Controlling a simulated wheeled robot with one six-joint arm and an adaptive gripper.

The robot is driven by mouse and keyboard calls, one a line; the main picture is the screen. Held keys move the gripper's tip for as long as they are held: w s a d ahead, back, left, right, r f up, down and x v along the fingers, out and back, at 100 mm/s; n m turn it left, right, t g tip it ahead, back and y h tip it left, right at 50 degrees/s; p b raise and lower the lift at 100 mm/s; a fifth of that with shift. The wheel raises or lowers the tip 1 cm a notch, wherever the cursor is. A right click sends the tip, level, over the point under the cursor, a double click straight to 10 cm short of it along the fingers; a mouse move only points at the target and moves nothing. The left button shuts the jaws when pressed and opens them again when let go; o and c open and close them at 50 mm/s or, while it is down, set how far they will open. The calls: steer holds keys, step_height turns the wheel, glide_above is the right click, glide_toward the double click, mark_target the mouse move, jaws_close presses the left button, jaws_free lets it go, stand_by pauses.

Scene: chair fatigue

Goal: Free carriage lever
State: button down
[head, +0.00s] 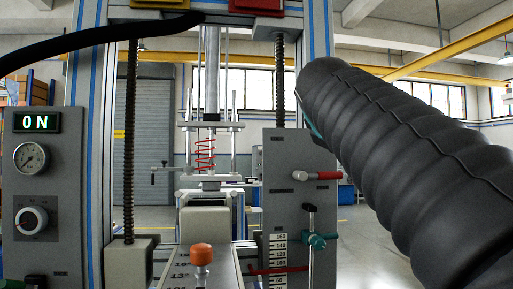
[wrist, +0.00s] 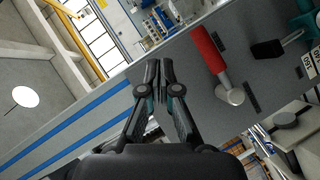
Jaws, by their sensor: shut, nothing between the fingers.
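A lever with a red handle (head: 328,175) sits on the front of the grey carriage panel (head: 290,210) in the head view, its handle pointing right. The red handle (wrist: 208,50) and its round silver pivot (wrist: 235,96) also show in the wrist view, to the right of my gripper (wrist: 159,66). My gripper is shut and empty, its fingertips over the grey panel and apart from the red handle in the picture. In the head view my dark, ribbed arm covers the right side and hides the gripper.
A teal clamp (head: 316,240) with a dark upright handle stands below the lever; a black handle (wrist: 268,50) shows right of the red one. A red rod (head: 278,270) crosses the scale. An orange knob (head: 201,254) stands in front. A red spring (head: 205,153) hangs behind.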

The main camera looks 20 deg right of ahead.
steer(key=s+a+r, duration=0.1)
steer(key=s+r, duration=0.5)
steer(key=s, duration=0.2)
steer(key=shift+s, duration=0.2)
steer(key=w+a+f+m+g+y, duration=0.1)
steer(key=a+f+y, duration=0.25)
steer(key=f, duration=0.85)
steer(key=a+f+m+g+y, duration=0.15)
steer(key=a+f, duration=0.25)
steer(key=f, duration=0.8)
steer(key=s+a+f+m+g+y, duration=0.1)
steer(key=s+a+f, duration=0.1)
steer(key=f, duration=0.8)
steer(key=s+a+f+m+g+y, duration=0.1)
steer(key=s+a+f, duration=0.2)
steer(key=f, duration=0.6)
steer(key=s+a+f+m+g+y, duration=0.1)
steer(key=s+a+f, duration=0.2)
steer(key=f, duration=0.7)
steer(key=shift+s+f+y, duration=0.3)
steer(key=shift+s+y, duration=0.1)
steer(key=shift+s, duration=0.7)
steer(key=shift+g, duration=0.25)
